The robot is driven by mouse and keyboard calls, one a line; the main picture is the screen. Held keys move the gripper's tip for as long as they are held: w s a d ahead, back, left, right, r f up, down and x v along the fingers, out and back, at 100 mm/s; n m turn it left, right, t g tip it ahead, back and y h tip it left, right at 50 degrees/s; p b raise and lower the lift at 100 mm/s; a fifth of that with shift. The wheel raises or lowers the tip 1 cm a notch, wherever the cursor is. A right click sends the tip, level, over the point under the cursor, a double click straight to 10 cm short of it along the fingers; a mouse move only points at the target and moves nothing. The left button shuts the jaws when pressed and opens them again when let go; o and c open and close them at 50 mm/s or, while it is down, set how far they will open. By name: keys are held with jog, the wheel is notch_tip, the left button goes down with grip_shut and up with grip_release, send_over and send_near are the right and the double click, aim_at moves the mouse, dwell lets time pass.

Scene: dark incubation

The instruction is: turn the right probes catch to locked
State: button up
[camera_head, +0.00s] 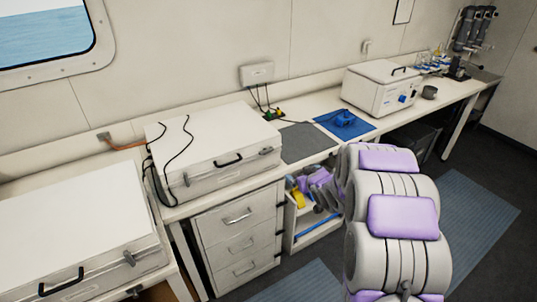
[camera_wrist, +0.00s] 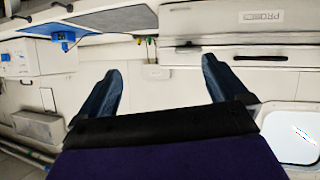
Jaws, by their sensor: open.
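The probes case is probably the white lidded case (camera_head: 215,140) with black cables on top in the head view. It has a black handle and a small grey right catch (camera_head: 265,150); the catch's lever angle is too small to tell. In the wrist view, which looks upside down, a white case (camera_wrist: 225,35) with a blurred "PROBES"-like label is at the upper right. My gripper (camera_wrist: 160,68) is open and empty, its dark blue fingers apart and clear of the case. In the head view its fingers cannot be made out behind my purple-and-grey arm.
A second white case (camera_head: 75,225) stands at the left. A grey mat (camera_head: 306,143), a blue mat (camera_head: 344,124) and a white bath box (camera_head: 382,88) lie along the bench to the right. Drawers (camera_head: 238,240) and an open shelf stand below. The floor in front is clear.

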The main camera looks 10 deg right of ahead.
jog(key=w+a+f+t+y, duration=0.1)
jog(key=w+f+t+y, duration=0.1)
jog(key=w+f+y, duration=0.15)
jog(key=n+t+y+b, duration=0.1)
jog(key=t+y+b, duration=0.1)
send_near(268, 152)
jog(key=x, duration=0.9)
jog(key=shift+a, duration=0.2)
jog(key=shift+h, duration=0.25)
jog(key=c, duration=1.1)
